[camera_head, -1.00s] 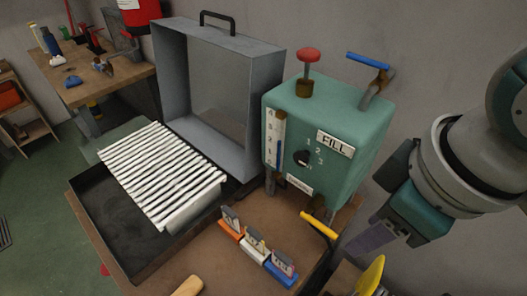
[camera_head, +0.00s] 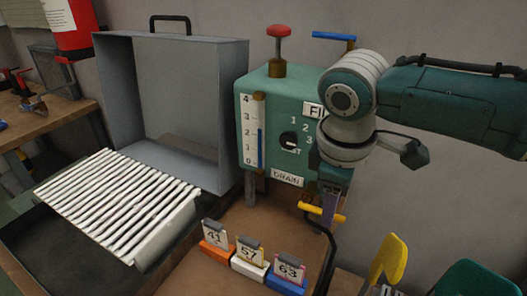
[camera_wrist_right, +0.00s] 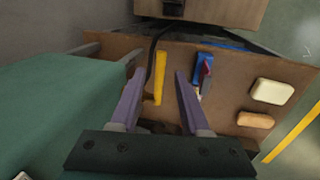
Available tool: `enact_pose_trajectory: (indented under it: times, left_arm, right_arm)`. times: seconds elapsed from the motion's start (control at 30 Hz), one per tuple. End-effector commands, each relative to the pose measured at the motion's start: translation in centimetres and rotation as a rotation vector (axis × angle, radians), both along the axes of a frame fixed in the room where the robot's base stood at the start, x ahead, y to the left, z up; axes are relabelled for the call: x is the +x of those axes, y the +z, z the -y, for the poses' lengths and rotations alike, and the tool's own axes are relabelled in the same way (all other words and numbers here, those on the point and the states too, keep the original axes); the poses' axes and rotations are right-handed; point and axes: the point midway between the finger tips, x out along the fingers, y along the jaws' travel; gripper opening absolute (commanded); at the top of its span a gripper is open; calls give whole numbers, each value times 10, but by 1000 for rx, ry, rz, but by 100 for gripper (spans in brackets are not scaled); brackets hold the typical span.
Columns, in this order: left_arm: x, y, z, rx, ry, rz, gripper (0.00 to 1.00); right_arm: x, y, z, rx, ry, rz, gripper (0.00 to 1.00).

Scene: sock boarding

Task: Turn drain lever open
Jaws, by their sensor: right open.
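The drain lever is a yellow bar (camera_head: 312,208) below the green tank box (camera_head: 262,140), under its DRAIN label. It lies roughly level in the head view. My right gripper (camera_head: 329,206) points down at the lever, with its purple fingers overlapping the bar's right part. In the right wrist view, the open right gripper (camera_wrist_right: 160,76) has the yellow lever (camera_wrist_right: 159,85) between its two spread fingers, nearer the left finger. I cannot tell whether either finger touches it. My left gripper is not in view.
A red knob (camera_head: 279,31) and a blue lever (camera_head: 334,36) top the tank box. Numbered tags on orange, white and blue blocks (camera_head: 284,286) stand in front. A dark hose (camera_head: 331,248) runs below the lever. A ribbed white rack (camera_head: 120,205) lies left.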

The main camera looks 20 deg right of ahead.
Motion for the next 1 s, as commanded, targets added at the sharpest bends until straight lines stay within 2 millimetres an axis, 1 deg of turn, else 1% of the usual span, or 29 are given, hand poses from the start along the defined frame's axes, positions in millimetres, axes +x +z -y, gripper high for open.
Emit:
enact_pose_trajectory:
  times: [0.03,0.1,0.4,0.8,1.0]
  left_arm:
    - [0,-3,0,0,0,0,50]
    - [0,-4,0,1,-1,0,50]
    - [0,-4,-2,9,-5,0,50]
    - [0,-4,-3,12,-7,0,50]
    - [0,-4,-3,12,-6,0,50]
  right_arm:
    - [1,-6,1,0,0,0,46]
    - [1,-10,2,-1,-1,0,46]
    - [2,-12,2,0,0,1,46]
    - [2,-12,2,0,0,1,1]
    - [2,-12,2,0,0,1,0]
